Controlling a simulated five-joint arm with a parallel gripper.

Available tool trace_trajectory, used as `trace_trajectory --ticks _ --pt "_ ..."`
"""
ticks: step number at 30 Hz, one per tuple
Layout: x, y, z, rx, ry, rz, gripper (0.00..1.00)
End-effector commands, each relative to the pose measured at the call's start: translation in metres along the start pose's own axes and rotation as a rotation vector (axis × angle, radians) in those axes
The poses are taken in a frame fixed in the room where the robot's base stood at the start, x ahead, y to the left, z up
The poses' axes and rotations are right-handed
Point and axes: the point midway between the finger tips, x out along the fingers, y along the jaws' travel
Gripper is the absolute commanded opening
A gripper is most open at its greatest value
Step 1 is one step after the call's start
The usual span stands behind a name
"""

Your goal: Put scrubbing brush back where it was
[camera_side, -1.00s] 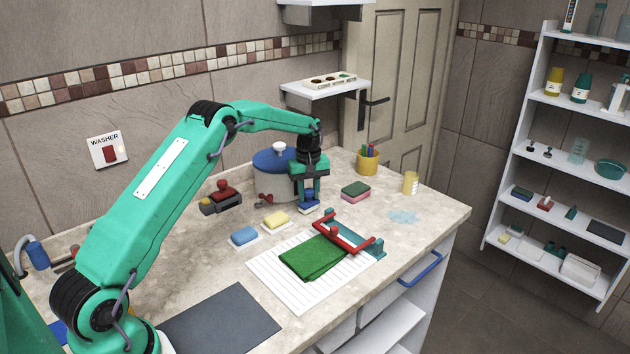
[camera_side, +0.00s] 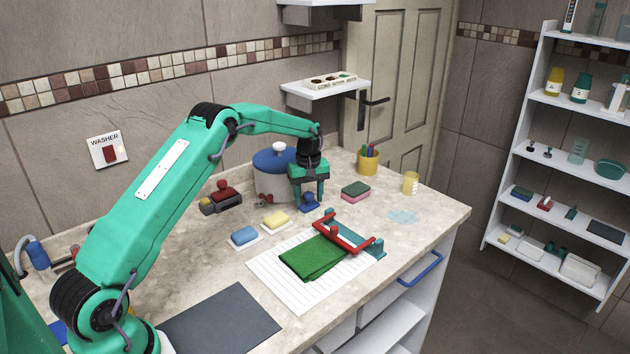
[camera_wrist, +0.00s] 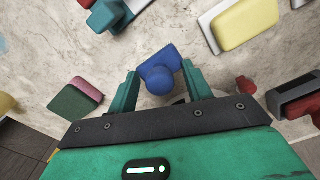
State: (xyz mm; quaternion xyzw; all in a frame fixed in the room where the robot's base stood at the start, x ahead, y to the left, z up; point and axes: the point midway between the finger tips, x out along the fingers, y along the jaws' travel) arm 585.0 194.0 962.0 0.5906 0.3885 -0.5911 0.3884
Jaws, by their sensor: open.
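A blue block with a round knob, seemingly the scrubbing brush (camera_side: 309,203), rests on the stone counter in front of the blue-lidded pot. In the wrist view the brush (camera_wrist: 160,73) lies between my fingers, with its round knob toward the palm. My gripper (camera_side: 308,200) is low over it, pointing down, and its fingers stand apart on either side. In the wrist view my gripper (camera_wrist: 160,76) is open, with visible gaps beside the knob. The underside of the brush is hidden.
The pot (camera_side: 268,184) stands close behind my gripper. A yellow sponge (camera_side: 275,219), a blue sponge (camera_side: 243,236) and a green-pink sponge (camera_side: 356,189) lie nearby. A red-handled rack (camera_side: 347,235) and green cloth (camera_side: 312,256) are in front. Counter is clear toward the blue puddle (camera_side: 403,217).

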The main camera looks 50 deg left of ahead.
Motion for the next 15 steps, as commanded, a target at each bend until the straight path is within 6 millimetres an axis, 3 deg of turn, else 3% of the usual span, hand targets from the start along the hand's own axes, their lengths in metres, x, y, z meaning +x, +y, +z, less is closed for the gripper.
trace_trajectory --ticks 8,15 --pt "-0.017 0.001 -0.001 0.0 0.002 0.002 0.5" --pt "-0.051 0.001 -0.001 0.0 0.003 0.003 0.5"
